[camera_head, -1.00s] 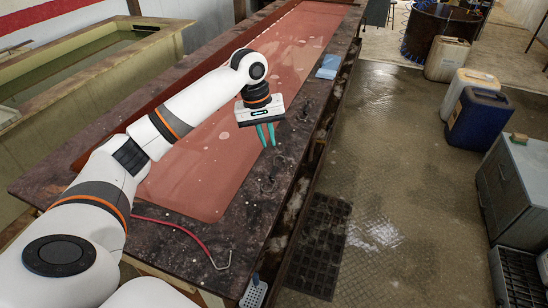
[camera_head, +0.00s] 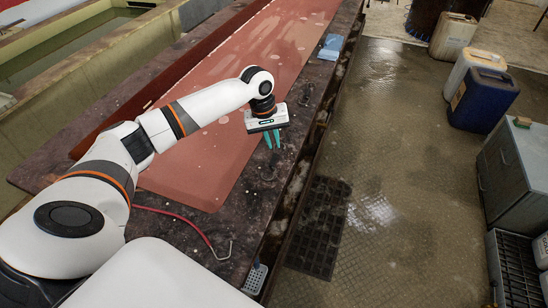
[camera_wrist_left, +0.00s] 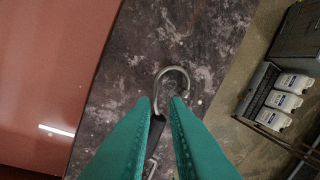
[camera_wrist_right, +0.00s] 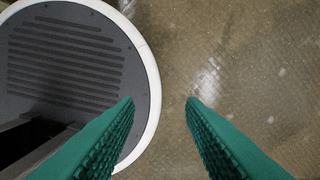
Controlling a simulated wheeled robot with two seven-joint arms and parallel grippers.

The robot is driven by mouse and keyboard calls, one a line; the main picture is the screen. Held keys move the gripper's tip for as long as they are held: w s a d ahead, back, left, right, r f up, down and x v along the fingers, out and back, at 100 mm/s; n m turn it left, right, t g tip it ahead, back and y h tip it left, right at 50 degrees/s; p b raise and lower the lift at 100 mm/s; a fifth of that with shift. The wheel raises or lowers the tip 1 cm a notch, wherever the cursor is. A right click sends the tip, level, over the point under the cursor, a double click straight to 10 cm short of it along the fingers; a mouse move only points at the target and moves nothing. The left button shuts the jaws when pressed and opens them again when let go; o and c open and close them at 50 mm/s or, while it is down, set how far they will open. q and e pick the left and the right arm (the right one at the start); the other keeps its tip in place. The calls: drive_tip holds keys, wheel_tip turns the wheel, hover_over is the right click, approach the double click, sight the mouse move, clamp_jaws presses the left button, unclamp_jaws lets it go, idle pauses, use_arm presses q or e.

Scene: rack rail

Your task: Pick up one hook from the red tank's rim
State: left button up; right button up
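The red tank (camera_head: 215,150) runs away from me in the head view, with a dark, stained rim (camera_head: 245,215) along its right side. My left gripper (camera_head: 273,147) is above this rim, pointing down, with its green fingers parted. In the left wrist view, a metal hook (camera_wrist_left: 173,70) with a dark shank lies on the rim. The shank shows between the fingertips, and the curved end reaches past them. I cannot tell whether the fingers touch it. Part of the shank is hidden by the fingers. My right gripper (camera_wrist_right: 160,102) is open and empty over the floor.
A red hose with a bent metal end (camera_head: 222,252) lies on the near rim. A blue cloth (camera_head: 330,46) lies farther along it. A dark floor mat (camera_head: 318,225), a blue canister (camera_head: 483,98) and a grey cabinet (camera_head: 515,165) stand right, with open floor between.

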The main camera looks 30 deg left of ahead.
use_arm(q)
drive_tip(key=shift+w+d+f, duration=0.1)
drive_tip(key=shift+d+f, duration=0.05)
drive_tip(key=shift+f, duration=0.85)
clamp_jaws()
drive_tip(key=shift+r, duration=0.1)
